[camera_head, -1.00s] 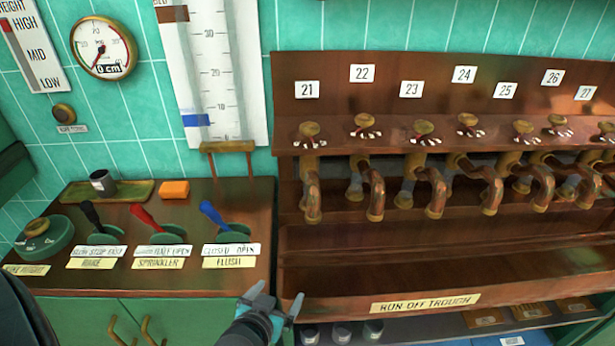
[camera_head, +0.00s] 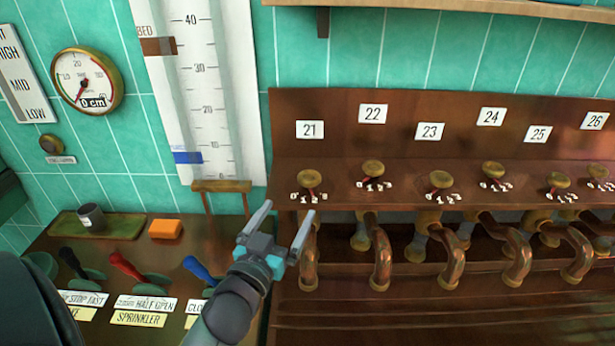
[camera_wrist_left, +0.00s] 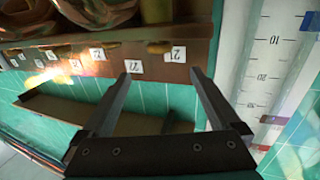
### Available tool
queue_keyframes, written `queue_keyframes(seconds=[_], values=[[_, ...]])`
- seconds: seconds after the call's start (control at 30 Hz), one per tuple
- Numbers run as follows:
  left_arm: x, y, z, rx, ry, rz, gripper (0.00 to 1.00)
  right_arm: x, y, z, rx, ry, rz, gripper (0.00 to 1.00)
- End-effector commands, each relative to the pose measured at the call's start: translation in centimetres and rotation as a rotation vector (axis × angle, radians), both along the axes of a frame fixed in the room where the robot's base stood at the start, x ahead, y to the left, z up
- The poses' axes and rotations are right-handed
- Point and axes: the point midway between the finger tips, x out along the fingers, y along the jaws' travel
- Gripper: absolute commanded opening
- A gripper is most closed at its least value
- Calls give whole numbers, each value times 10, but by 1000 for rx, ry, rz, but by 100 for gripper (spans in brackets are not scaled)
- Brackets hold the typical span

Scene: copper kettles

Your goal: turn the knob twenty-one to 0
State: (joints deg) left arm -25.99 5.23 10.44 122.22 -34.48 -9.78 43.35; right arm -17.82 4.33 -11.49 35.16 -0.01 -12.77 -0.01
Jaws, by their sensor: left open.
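Knob twenty-one (camera_head: 310,181) is a round brass knob on the copper shelf, below the white label 21 (camera_head: 310,129). A small red pointer and a printed scale sit at its base; the exact setting is too small to tell. My left gripper (camera_head: 284,224) is open and empty, left of and a little below the knob in the head view, apart from it. In the left wrist view, my two fingers (camera_wrist_left: 160,80) are spread with nothing between them. My right gripper is in neither view.
Knob 22 (camera_head: 373,171) stands to the right, with several more knobs beyond it. Curved copper spouts (camera_head: 381,260) hang below the shelf. At left are a red lever (camera_head: 126,266), a blue lever (camera_head: 196,268), an orange block (camera_head: 165,229) and a gauge (camera_head: 87,81).

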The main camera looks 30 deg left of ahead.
Motion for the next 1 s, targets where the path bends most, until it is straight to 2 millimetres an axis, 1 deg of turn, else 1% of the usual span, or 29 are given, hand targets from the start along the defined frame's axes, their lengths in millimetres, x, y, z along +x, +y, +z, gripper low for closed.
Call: queue_keyframes(seconds=[0.03, 0.1, 0.4, 0.6, 0.8, 1.0], values=[[9, 2, 2, 2, -3, -2, 96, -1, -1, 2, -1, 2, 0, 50], [20, 4, 2, 2, -2, -1, 96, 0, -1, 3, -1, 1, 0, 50], [66, 15, 1, 2, -1, 0, 96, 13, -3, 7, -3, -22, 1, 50], [94, 21, 1, 3, 1, 0, 96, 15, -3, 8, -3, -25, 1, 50], [111, 25, 0, 1, 2, 0, 96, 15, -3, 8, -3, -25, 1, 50], [116, 26, 0, 0, 2, 0, 96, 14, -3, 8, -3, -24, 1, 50]])
